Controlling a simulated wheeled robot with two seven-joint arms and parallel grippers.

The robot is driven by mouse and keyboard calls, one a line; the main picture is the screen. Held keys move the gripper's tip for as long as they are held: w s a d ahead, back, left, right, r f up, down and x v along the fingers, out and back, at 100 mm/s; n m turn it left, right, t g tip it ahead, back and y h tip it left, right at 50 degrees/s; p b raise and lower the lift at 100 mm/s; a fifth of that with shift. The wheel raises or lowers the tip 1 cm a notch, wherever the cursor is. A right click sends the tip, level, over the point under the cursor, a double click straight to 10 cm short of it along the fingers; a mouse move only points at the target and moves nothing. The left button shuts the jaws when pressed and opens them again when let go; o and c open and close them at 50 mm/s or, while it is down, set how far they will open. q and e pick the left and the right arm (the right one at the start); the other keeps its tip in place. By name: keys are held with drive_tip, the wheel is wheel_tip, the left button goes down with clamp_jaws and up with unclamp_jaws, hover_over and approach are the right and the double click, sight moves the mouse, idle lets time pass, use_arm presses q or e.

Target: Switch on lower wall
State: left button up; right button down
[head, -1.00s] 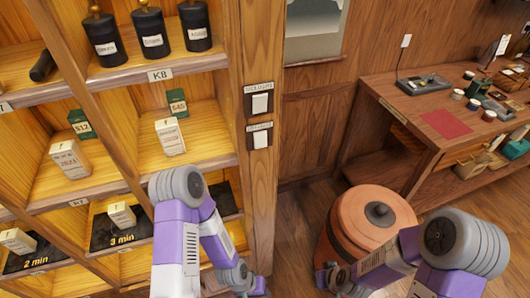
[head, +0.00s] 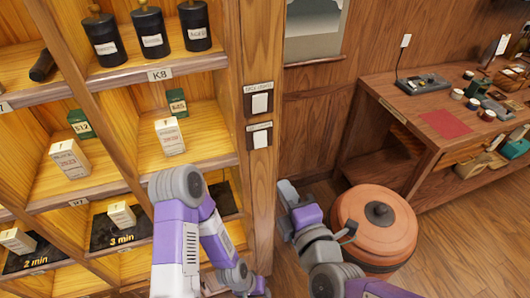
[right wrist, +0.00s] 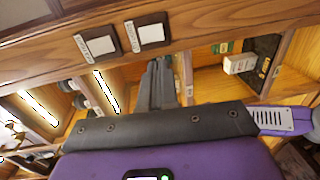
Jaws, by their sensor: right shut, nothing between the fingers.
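Two white switches in dark frames sit one above the other on the wooden post. The lower switch (head: 260,139) is under the upper switch (head: 260,104), and both have small label plates. In the right wrist view the lower switch (right wrist: 152,33) and the upper switch (right wrist: 98,46) show near the top, turned sideways. My right gripper (head: 284,190) is shut and empty, below and right of the lower switch in the head view and apart from it. Its dark fingers (right wrist: 160,68) show in the right wrist view. My left arm shows at the shelf, but its fingers do not.
Shelves with black canisters (head: 151,34), tea boxes (head: 170,137) and black mats fill the left. A round orange-brown lidded container (head: 373,235) stands on the floor by my right arm. A wooden side table (head: 455,150) is at the right. The wall right of the post is clear.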

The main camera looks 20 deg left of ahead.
drive_tip(key=p, duration=0.5)
approach(261, 146)
drive_tip(key=x, duration=0.5)
drive_tip(key=shift+w+a+f, duration=0.1)
drive_tip(key=shift+x, duration=0.8)
